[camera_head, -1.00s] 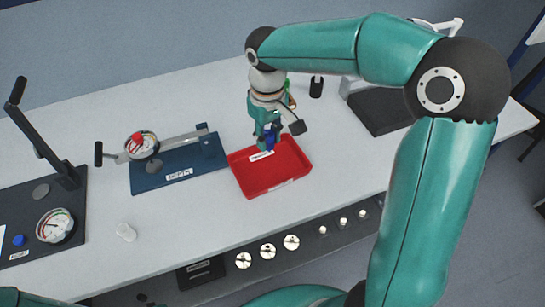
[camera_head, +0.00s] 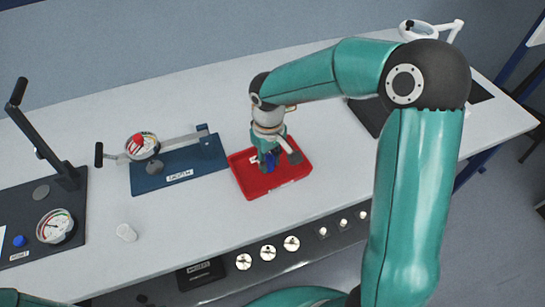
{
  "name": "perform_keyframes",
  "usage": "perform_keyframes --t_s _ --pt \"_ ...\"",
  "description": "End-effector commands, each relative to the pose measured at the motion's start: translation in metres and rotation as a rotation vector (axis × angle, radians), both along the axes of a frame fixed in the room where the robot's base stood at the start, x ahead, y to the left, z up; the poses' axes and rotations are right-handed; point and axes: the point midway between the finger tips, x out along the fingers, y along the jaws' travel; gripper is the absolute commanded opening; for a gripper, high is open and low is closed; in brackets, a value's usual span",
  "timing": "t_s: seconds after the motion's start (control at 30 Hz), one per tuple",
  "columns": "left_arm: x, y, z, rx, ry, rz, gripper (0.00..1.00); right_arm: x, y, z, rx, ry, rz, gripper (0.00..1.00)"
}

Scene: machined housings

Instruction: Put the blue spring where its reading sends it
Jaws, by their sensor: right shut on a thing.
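The blue spring (camera_head: 271,159) is between the fingers of my right gripper (camera_head: 269,161), which is shut on it. The gripper points down inside the outline of the red tray (camera_head: 274,187), near its middle. I cannot tell whether the spring touches the tray floor. The gripper hides part of the tray and most of its white label. A round dial gauge (camera_head: 55,226) stands on the dark lever stand at the left, and a second dial (camera_head: 142,145) sits on a blue plate (camera_head: 200,157). Their readings are too small to tell. My left gripper is not in view.
A small white piece (camera_head: 126,232) lies on the bench between the gauges and the front edge. A blue knob-like piece (camera_head: 19,240) is by the left dial. A dark mat (camera_head: 366,115) lies at the right, partly behind my right arm. A white lamp (camera_head: 432,30) stands behind.

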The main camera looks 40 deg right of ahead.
Motion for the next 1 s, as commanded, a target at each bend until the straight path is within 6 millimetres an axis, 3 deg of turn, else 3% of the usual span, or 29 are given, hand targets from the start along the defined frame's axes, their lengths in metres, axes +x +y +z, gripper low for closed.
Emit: perform_keyframes --t_s 0.03,0.07,0.2,0.63,0.77,1.0 --pt "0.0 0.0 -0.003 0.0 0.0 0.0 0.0 0.0 0.0 -0.003 0.0 0.0 0.0 0.0" --pt "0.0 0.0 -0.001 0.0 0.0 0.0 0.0 0.0 0.0 -0.001 0.0 0.0 0.0 0.34" --pt "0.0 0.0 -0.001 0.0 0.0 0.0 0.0 0.0 0.0 -0.001 0.0 0.0 0.0 0.54" --pt "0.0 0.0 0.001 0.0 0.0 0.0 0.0 0.001 -0.001 0.007 -0.001 -0.004 -0.001 0.54" --pt "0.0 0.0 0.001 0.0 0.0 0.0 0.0 0.001 -0.001 0.026 -0.002 -0.005 -0.001 0.54" --pt "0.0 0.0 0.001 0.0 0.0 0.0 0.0 0.002 0.0 0.075 0.0 -0.007 0.0 0.54"
